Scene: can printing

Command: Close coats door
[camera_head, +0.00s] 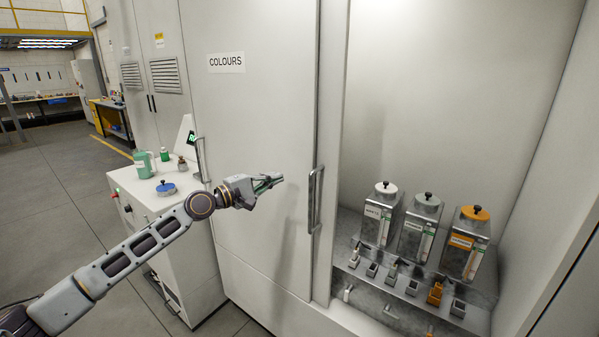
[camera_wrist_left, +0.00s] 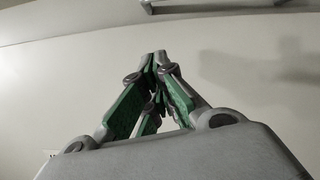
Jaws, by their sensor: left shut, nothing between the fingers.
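A large pale cabinet door (camera_head: 250,115) carries a COLOURS label. A metal bar handle (camera_head: 315,200) stands upright at its right edge. Right of it the cabinet is open and its inside shows. No label reading COATS is in view, so I cannot tell which panel is the coats door. My left gripper (camera_head: 271,182) is shut and empty, in front of the COLOURS panel and left of the bar handle, apart from it. In the left wrist view its green-padded fingers (camera_wrist_left: 158,60) meet at the tips before a pale panel. My right gripper is not in view.
Canisters with white, grey and orange lids (camera_head: 468,240) stand on a metal shelf in the open bay. A white machine (camera_head: 170,205) with a green jug (camera_head: 144,164) on top stands left of the cabinet. Open floor lies further left.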

